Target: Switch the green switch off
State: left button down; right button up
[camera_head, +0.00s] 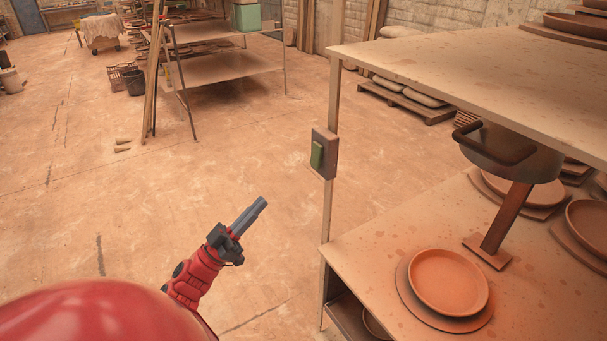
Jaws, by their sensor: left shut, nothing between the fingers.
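The green switch (317,155) is a small green rocker on a dark grey box. The box (331,152) is fixed to the upright post at the left end of the shelf unit. My left gripper (260,203) is shut and empty. It is in the air, below and to the left of the switch in the picture, clearly apart from it, with its fingers pointing up and to the right. Which way the rocker is pressed is too small to tell. My right gripper is not in view.
The shelf unit's upper board (480,75) and lower board (360,262) fill the right side. A terracotta plate (448,281) and a metal pot (510,152) are there. The floor (130,210) left of the unit is clear. A second rack (225,68) stands behind.

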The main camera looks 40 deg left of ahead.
aim_at(315, 158)
pick_arm(q)
jog(key=shift+d+r, duration=0.1)
jog(key=p+x, duration=0.1)
jog(key=x, duration=0.3)
jog(key=w+f+p+x, duration=0.1)
jog(key=x, duration=0.3)
jog(key=f+p+x, duration=0.1)
jog(key=x, duration=0.3)
jog(key=shift+w+d+p, duration=0.35)
jog(key=shift+w+d, duration=0.1)
jog(key=shift+w, duration=0.15)
